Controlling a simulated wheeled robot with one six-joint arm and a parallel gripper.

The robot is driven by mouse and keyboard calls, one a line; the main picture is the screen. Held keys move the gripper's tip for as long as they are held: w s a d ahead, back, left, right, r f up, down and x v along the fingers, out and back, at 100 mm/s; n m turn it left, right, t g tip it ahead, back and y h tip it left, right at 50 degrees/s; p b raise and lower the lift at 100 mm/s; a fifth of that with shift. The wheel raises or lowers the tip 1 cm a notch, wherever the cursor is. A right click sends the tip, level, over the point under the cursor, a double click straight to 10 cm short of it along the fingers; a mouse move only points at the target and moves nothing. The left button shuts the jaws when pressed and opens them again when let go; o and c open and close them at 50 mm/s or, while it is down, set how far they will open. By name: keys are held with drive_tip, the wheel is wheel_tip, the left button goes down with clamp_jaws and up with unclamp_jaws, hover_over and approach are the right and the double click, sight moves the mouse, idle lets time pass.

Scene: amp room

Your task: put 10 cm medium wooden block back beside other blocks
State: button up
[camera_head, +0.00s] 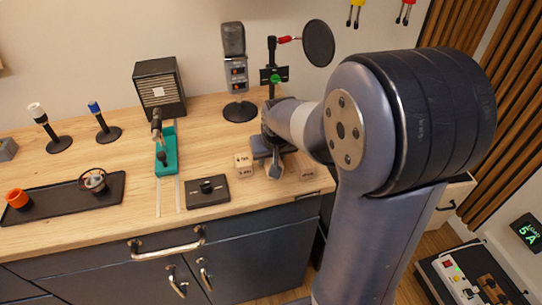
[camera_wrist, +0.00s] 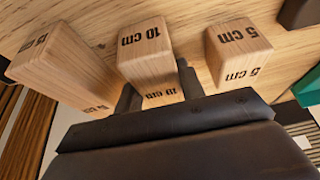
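The 10 cm wooden block (camera_wrist: 148,55) stands between the two fingers of my gripper (camera_wrist: 158,92) in the wrist view, with a finger against each side. It stands in a row between the 15 cm block (camera_wrist: 62,62) on the left and the 5 cm block (camera_wrist: 237,55) on the right, apart from both. In the head view my gripper (camera_head: 274,165) is low over the counter and hides the 10 cm block. The 5 cm block (camera_head: 243,166) shows to its left, and part of another block (camera_head: 303,168) to its right.
The wooden counter (camera_head: 220,140) also holds a small black box (camera_head: 207,191), a teal tray (camera_head: 167,152), a microphone (camera_head: 235,60) on a stand and a pop filter (camera_head: 318,43). The counter's front edge is close to the blocks.

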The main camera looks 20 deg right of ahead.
drive_tip(key=o, duration=0.4)
drive_tip(key=shift+r, duration=0.1)
drive_tip(key=shift+r, duration=0.2)
drive_tip(key=p+v, duration=0.1)
drive_tip(key=v, duration=1)
drive_tip(key=shift+s+r, duration=0.2)
drive_tip(key=shift+r, duration=0.15)
drive_tip(key=shift+f, duration=0.1)
drive_tip(key=x, duration=1.2)
drive_tip(key=shift+f+b, duration=0.1)
drive_tip(key=shift+b, duration=0.3)
drive_tip(key=shift+r, duration=1.9)
